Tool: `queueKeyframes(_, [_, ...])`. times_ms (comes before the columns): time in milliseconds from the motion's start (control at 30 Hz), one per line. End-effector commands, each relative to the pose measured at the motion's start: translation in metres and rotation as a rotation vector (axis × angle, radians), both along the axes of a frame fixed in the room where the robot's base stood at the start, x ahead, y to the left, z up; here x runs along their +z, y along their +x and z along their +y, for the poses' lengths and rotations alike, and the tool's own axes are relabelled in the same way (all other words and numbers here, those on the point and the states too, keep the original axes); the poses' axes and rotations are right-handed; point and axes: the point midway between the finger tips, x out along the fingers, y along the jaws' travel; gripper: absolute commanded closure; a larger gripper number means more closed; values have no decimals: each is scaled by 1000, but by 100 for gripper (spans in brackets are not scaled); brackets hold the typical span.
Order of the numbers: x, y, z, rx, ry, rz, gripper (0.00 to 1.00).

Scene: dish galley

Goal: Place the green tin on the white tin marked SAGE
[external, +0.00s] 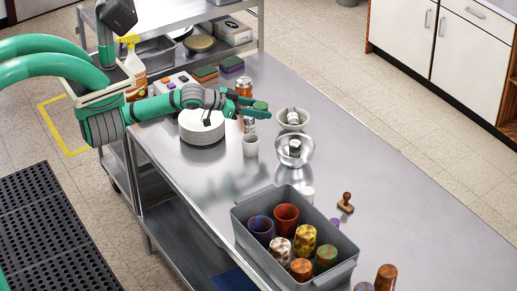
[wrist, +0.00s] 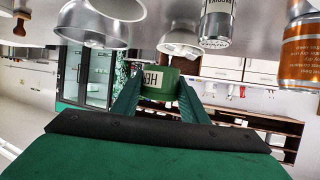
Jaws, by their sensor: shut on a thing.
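My gripper (external: 262,112) is shut on the green tin (external: 260,105), above the table. In the wrist view the green tin (wrist: 158,80) sits between my fingers, with dark letters on a pale label, hard to read.
An orange can (external: 244,87) stands behind my gripper. A grey bin (external: 290,250) of several cups and a wooden stamp (external: 346,203) lie nearer.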

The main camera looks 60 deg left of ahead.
Motion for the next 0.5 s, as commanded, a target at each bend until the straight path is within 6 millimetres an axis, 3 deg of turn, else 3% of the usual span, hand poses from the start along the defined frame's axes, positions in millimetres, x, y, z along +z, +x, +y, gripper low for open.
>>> queueKeyframes(33, [1, 3, -26, -43, 2, -1, 86])
queueKeyframes(100, [1, 6, -57, -93, 0, -1, 86])
queueKeyframes(267, [3, 5, -128, -208, 1, 0, 86])
queueKeyframes(500, [6, -10, -231, -376, 2, 0, 86])
